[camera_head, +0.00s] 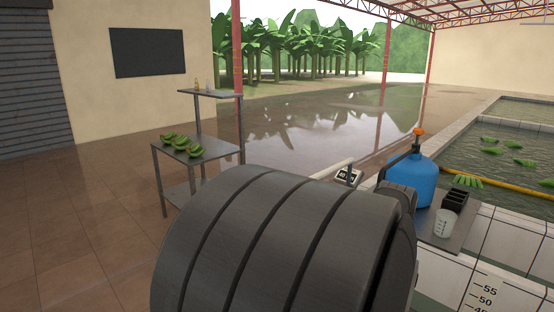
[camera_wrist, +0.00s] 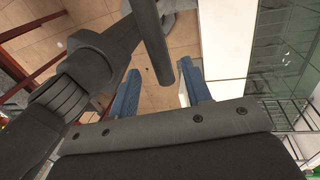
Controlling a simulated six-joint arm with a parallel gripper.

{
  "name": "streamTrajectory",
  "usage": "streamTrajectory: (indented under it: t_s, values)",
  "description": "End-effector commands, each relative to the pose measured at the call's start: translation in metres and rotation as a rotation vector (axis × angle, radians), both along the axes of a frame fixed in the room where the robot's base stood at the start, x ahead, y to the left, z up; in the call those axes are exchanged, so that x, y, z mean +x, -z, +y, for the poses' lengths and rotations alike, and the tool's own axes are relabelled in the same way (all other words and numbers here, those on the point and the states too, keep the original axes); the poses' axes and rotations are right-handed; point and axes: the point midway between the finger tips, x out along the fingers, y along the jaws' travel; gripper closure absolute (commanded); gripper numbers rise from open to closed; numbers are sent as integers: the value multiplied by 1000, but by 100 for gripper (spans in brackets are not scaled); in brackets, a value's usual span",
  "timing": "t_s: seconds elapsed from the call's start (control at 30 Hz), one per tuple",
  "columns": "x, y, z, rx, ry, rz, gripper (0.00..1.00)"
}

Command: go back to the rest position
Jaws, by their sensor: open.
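Dark links of my own arm cross the left and top of that view. In the head view a large dark ribbed part of my own arm fills the lower middle. My gripper is not visible there. No held fruit or tool shows in either view.
A blue jug (camera_head: 421,178) with an orange top, a dark divided box (camera_head: 454,201) and a clear beaker (camera_head: 444,223) stand right of my arm. Beyond lies a water basin (camera_head: 475,158) with floating green bananas. A metal table (camera_head: 180,163) holding bananas stands left; open floor surrounds it.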

Motion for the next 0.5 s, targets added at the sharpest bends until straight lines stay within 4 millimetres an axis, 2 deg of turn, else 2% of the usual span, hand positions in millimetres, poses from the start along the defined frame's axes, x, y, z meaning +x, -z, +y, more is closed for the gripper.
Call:
streamTrajectory:
  t_s: [0.1, 0.2, 0.5]
  values:
    - [-2, 16, 2, 1, 0, 1, 56]
    - [-3, 23, 3, 1, 0, 1, 56]
    - [-4, 28, 4, 0, -2, 0, 56]
